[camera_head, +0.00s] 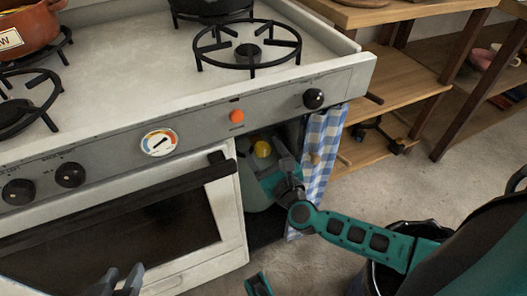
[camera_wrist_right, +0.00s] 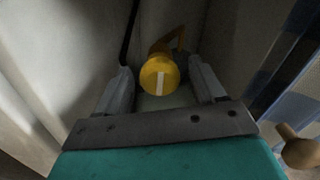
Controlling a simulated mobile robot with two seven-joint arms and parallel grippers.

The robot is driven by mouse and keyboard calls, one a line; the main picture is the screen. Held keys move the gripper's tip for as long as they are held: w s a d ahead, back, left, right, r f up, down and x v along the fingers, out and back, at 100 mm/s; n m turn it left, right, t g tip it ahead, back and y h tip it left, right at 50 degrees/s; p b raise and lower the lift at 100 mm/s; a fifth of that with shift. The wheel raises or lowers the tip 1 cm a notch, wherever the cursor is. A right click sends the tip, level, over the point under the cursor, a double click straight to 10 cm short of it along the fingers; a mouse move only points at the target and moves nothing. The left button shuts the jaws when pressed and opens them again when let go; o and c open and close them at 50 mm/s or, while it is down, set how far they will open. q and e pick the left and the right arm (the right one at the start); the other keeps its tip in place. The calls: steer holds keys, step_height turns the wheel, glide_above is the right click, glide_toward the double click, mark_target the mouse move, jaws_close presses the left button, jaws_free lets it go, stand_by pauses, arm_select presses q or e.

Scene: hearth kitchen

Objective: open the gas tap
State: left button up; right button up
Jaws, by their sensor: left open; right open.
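The gas tap is a round yellow knob (camera_head: 262,148) inside the open compartment right of the oven, above a grey-green gas bottle (camera_head: 252,185). In the right wrist view the knob (camera_wrist_right: 158,75) faces me with a white line across it, running nearly upright. My right gripper (camera_head: 275,160) reaches into the compartment. In its wrist view the open fingers (camera_wrist_right: 163,88) stand either side of the knob, with a visible gap on each side; depth to the knob is hard to judge. My left gripper (camera_head: 119,283) is open and empty at the bottom edge, in front of the oven.
A blue checked curtain (camera_head: 322,150) hangs at the compartment's right side, with a wooden knob (camera_wrist_right: 300,150) close to my right gripper. The oven door (camera_head: 130,230) borders it on the left. The stove (camera_head: 130,70) carries pots and burners. Wooden shelves (camera_head: 400,85) stand right.

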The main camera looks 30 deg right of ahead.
steer(key=shift+w, duration=0.35)
steer(key=shift+c, duration=0.3)
steer(key=c, duration=1)
